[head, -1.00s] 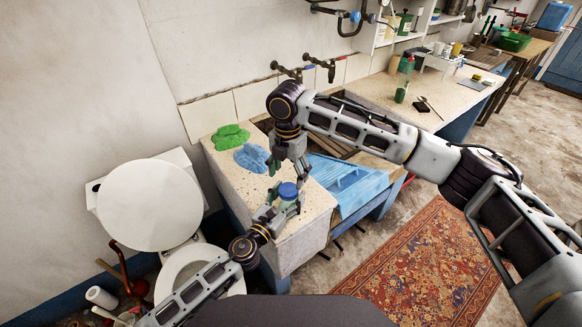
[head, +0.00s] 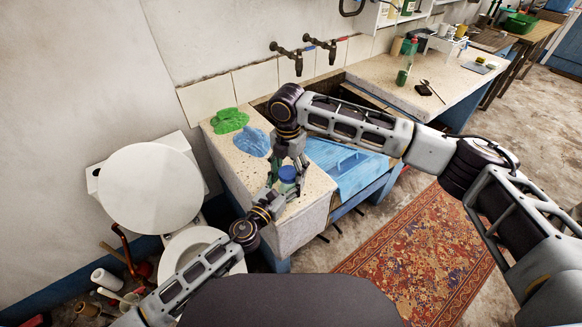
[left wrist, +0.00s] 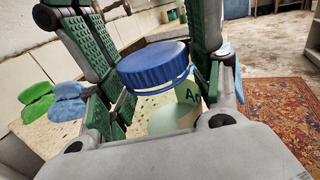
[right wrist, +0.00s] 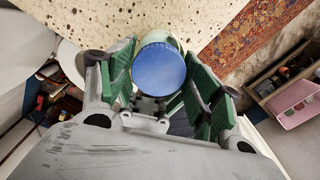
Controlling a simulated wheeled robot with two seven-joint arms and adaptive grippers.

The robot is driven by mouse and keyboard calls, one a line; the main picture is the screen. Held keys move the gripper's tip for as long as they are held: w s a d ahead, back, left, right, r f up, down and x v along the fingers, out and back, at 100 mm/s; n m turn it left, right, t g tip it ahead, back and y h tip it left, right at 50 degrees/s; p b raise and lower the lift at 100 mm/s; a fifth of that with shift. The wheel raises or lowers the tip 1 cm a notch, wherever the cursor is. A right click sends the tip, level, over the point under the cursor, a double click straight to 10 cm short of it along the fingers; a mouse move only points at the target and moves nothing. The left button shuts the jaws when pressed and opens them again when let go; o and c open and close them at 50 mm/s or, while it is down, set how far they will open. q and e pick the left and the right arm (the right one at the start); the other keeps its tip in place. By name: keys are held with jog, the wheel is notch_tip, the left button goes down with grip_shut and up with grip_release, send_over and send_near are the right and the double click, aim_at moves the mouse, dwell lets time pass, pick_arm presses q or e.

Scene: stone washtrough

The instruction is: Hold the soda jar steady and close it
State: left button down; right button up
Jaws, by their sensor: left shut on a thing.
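The soda jar has a pale greenish body with a label (left wrist: 186,92) and a ribbed blue lid (left wrist: 153,64) on top. The jar stands at the front of the stone trough's ledge. My left gripper (head: 281,186) is shut on the jar's body from the side, below the lid. The lid also shows in the head view (head: 288,174). My right gripper (right wrist: 160,78) points down from above, open, with its green-padded fingers on either side of the lid. I cannot tell whether they touch it. The jar's body is mostly hidden in the right wrist view.
A blue washboard (head: 345,168) is to the right. Taps (head: 300,55) stick out from the wall. A toilet (head: 152,195) stands at the left.

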jog(key=c, duration=0.7)
jog(key=o, duration=1)
jog(key=shift+o, duration=0.2)
jog(key=shift+r, duration=2.25)
jog(key=shift+o, duration=0.4)
jog(key=o, duration=0.5)
jog(key=shift+r, duration=0.15)
